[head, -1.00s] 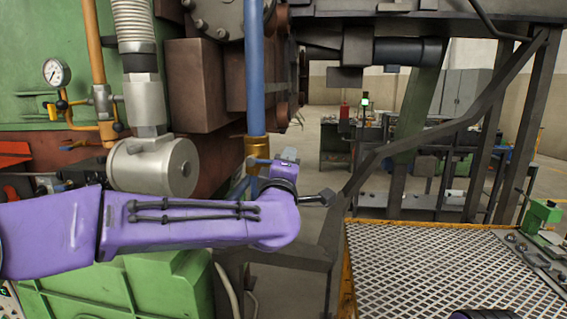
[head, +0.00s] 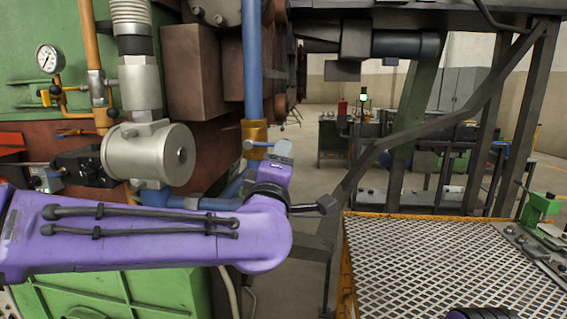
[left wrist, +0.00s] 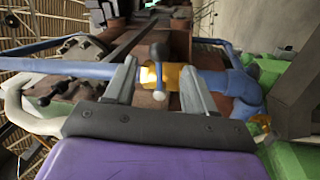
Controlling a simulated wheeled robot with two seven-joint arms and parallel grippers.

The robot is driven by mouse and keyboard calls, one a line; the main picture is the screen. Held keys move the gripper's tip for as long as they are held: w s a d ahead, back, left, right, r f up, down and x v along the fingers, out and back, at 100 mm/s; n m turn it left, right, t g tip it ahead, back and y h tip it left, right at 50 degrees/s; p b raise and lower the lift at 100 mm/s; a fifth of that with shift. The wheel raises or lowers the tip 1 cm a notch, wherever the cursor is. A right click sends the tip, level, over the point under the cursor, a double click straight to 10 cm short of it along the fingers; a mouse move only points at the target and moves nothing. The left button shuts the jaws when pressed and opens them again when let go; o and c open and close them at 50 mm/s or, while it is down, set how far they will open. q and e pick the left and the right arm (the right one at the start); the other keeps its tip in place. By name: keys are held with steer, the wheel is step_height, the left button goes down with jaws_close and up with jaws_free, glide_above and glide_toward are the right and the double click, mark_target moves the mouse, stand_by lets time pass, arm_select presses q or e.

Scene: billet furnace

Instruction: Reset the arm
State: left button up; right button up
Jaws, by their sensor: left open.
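My left arm (head: 150,235) reaches in from the left in the head view. Its gripper (head: 283,149) is upright, close to the right of a brass fitting (head: 255,132) on a vertical blue pipe (head: 252,65). In the left wrist view, the two grey fingers of my left gripper (left wrist: 160,88) stand wide apart. The brass fitting (left wrist: 180,78) and a small valve lever with a dark knob (left wrist: 159,50) appear between and beyond the fingers. No held object shows, and I cannot tell whether a finger touches the lever. My right gripper is not seen.
A grey cylinder (head: 148,154), pressure gauge (head: 47,58) and green box (head: 120,292) crowd the left side. A mesh-topped platform (head: 440,262) with a yellow edge is at right, near a diagonal steel brace (head: 425,125). Open floor shows between machine and workbenches.

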arm_select(q)
steer(key=v, duration=0.3)
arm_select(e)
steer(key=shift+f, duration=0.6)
